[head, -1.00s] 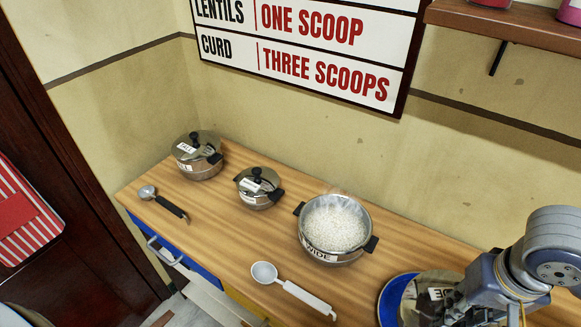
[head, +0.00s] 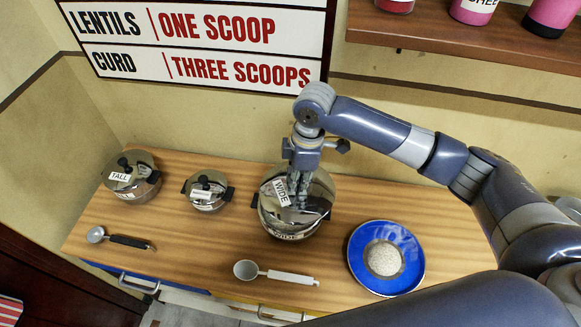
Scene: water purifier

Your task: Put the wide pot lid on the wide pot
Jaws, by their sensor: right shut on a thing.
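The shiny wide pot lid (head: 320,203), with a "WIDE" label, is over the wide pot (head: 286,236) at the middle of the counter. The lid covers most of the pot's mouth and hides its contents. It looks a little tilted, and I cannot tell whether its rim sits fully on the pot. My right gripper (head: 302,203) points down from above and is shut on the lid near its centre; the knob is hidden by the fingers. My left gripper is not in view.
A small lidded pot (head: 207,205) and a lidded pot labelled "TALL" (head: 146,190) stand to the left. Two scoops, one dark-handled (head: 130,242) and one white-handled (head: 290,277), lie in front. A blue plate (head: 365,272) with white grains is at right. A shelf (head: 450,45) hangs above.

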